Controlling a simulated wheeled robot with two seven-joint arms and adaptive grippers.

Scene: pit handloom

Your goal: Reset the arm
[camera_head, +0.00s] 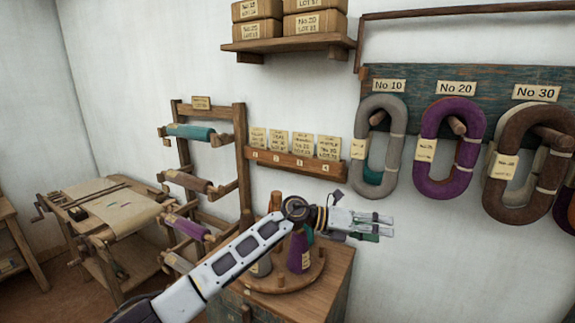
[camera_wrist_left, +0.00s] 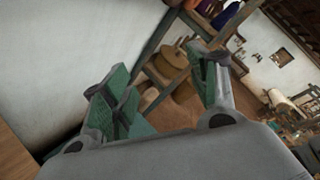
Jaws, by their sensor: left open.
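My left arm comes in from the bottom left in the head view and reaches across the middle. Its left gripper (camera_head: 388,226) is in front of the white wall, above the right part of the wooden cabinet (camera_head: 325,285). In the left wrist view the left gripper (camera_wrist_left: 165,95) has its two green-padded fingers wide apart. Nothing is between them. My right gripper is in neither view.
Behind my arm, a round wooden stand (camera_head: 285,282) holds a purple cone (camera_head: 299,252) and other cones, partly hidden. Yarn hanks, including a purple one (camera_head: 433,120), hang at right. A spool rack (camera_head: 243,165) and a loom table (camera_head: 110,210) stand left.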

